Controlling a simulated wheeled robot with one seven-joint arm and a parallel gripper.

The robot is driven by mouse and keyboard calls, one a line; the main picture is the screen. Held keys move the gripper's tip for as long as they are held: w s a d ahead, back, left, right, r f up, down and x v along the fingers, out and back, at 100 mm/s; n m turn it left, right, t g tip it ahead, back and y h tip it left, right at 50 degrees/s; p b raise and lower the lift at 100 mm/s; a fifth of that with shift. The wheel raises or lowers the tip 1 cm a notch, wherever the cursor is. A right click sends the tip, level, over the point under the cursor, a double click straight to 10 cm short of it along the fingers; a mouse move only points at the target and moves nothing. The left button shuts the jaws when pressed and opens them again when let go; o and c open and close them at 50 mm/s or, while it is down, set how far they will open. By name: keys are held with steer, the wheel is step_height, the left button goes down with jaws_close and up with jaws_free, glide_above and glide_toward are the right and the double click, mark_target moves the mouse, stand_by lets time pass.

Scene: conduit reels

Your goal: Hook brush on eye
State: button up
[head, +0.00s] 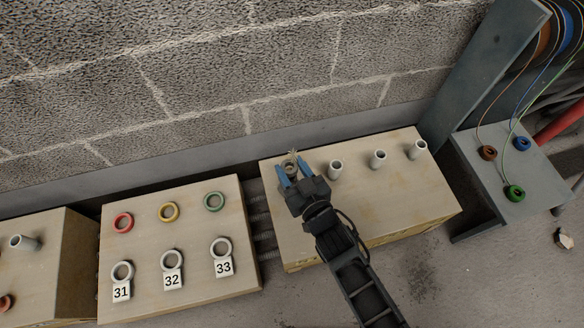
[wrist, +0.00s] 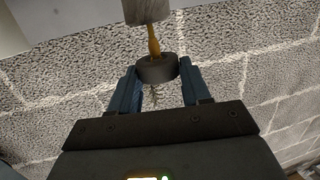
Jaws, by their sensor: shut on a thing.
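My gripper (head: 288,174) is over the left end of the right wooden box. Its blue fingers (wrist: 157,90) are shut on a grey round collar, apparently the body of the brush (wrist: 157,69). A thin bristly stem hangs below the collar in the wrist view. A yellow piece (wrist: 154,40), perhaps the eye, spans from the collar up to a pale grey pipe end (wrist: 147,11). I cannot tell whether the brush is hooked on it or only lined up. In the head view the fingers partly hide this spot.
Several grey pipe stubs (head: 335,168) stand on the right box (head: 400,205). A middle box (head: 185,240) bears coloured rings and rings numbered 31, 32, 33 (head: 223,268). A grey stand (head: 495,190) with coloured rings and a metal post are at right. A block wall rises behind.

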steer(key=shift+f+b, duration=1.35)
steer(key=shift+f, duration=0.35)
steer(key=o, duration=1.5)
steer(key=shift+o, duration=0.2)
step_height(320, 180, up, 10)
steer(key=p, duration=1)
steer(key=shift+r, duration=0.1)
